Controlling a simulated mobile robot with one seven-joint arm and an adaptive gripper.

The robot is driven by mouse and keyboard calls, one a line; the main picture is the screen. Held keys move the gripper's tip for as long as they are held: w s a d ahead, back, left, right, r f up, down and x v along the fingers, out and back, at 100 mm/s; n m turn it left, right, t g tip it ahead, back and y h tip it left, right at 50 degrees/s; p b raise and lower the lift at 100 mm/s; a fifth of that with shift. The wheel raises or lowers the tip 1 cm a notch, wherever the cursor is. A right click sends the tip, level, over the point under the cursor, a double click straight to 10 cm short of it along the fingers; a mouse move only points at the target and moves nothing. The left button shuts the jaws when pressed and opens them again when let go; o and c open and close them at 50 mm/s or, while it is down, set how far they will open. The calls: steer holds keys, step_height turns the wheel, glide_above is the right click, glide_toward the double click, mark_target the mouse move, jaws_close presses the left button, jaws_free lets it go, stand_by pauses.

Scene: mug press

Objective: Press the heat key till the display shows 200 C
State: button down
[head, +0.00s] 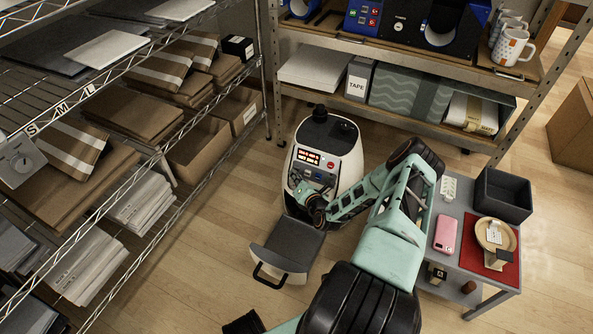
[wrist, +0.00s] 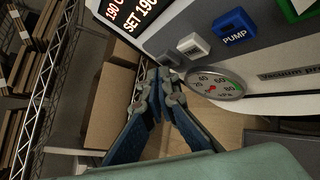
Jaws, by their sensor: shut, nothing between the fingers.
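The display (wrist: 128,14) on the machine reads 190 C with SET 190 below it in the wrist view. In the head view the white and black machine (head: 349,165) stands on the floor, its display (head: 307,158) too small to read. A pale key (wrist: 193,46) with an unreadable label sits left of the blue PUMP key (wrist: 235,26); a green key (wrist: 299,8) is at the top edge. Contact cannot be told. In the head view my gripper (head: 308,200) is at the machine's front.
A round pressure gauge (wrist: 215,87) is right of my fingertips. A grey drawer-like tray (head: 286,247) sticks out below the machine. A side table at right holds a pink phone (head: 445,234) and a dark bin (head: 503,195). Wire shelving stands at left.

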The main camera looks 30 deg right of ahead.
steer(key=shift+w+d+f, duration=0.1)
steer(key=shift+w+d, duration=0.15)
steer(key=shift+d, duration=0.15)
stand_by(0.8)
steer(key=shift+a, duration=0.1)
steer(key=shift+s+a+r+p, duration=0.25)
steer(key=shift+s+a+p, duration=0.25)
steer(key=shift+s+a, duration=0.1)
steer(key=s+a+p, duration=0.1)
steer(key=a, duration=0.1)
steer(key=s+a+r+p, duration=0.1)
steer(key=s+p, duration=0.1)
steer(key=shift+a, duration=0.4)
stand_by(0.6)
